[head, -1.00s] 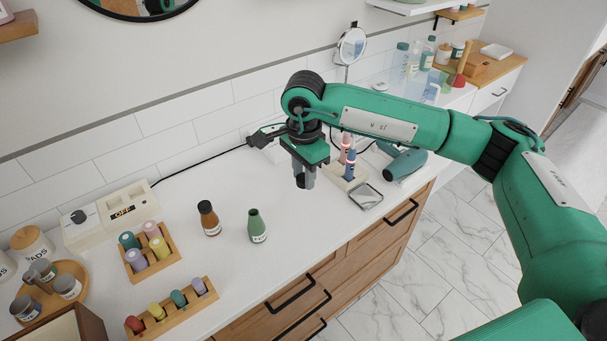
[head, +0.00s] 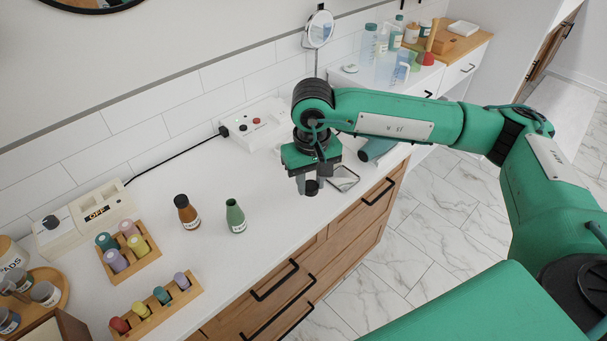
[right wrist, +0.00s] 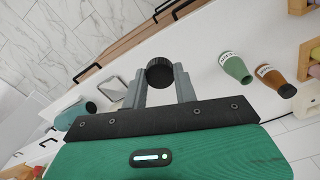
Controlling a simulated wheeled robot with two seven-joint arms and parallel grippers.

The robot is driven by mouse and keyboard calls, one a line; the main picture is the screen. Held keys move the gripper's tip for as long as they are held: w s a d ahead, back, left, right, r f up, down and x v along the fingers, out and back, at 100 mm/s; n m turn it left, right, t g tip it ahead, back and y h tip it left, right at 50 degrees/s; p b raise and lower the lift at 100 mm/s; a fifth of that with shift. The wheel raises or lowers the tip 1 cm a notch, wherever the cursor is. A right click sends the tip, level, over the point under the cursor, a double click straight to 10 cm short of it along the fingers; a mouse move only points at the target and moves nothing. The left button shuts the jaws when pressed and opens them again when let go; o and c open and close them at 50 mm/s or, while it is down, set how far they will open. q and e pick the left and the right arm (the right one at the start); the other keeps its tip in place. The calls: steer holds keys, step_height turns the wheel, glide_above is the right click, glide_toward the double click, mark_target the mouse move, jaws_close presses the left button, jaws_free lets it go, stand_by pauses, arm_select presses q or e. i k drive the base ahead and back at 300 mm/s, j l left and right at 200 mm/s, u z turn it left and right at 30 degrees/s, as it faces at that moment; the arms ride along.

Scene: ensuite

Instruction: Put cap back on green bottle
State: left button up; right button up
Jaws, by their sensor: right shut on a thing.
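The green bottle (head: 235,217) stands upright and uncapped on the white counter, and it also shows in the right wrist view (right wrist: 236,69). My right gripper (head: 311,188) is shut on a black cap (right wrist: 160,73), held between the fingertips. In the head view the cap (head: 312,187) hangs at the finger ends, to the right of the green bottle and apart from it. The brown bottle (head: 187,213) with a dark top stands just left of the green bottle. My left gripper is not in view.
Wooden racks (head: 140,264) with several coloured rollers stand left of the bottles. A switch box (head: 88,218) is behind them. A small square mirror (head: 344,179) lies right of my right gripper. The counter between gripper and green bottle is clear.

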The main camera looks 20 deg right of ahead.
mark_target(236, 220)
steer(key=u, duration=1.25)
steer(key=k+l, duration=0.25)
steer(key=l, duration=0.15)
steer(key=k+l, duration=0.2)
steer(key=l, duration=0.25)
steer(key=k+l, duration=0.25)
steer(key=l, duration=0.15)
steer(key=k+l, duration=0.25)
steer(key=l, duration=0.2)
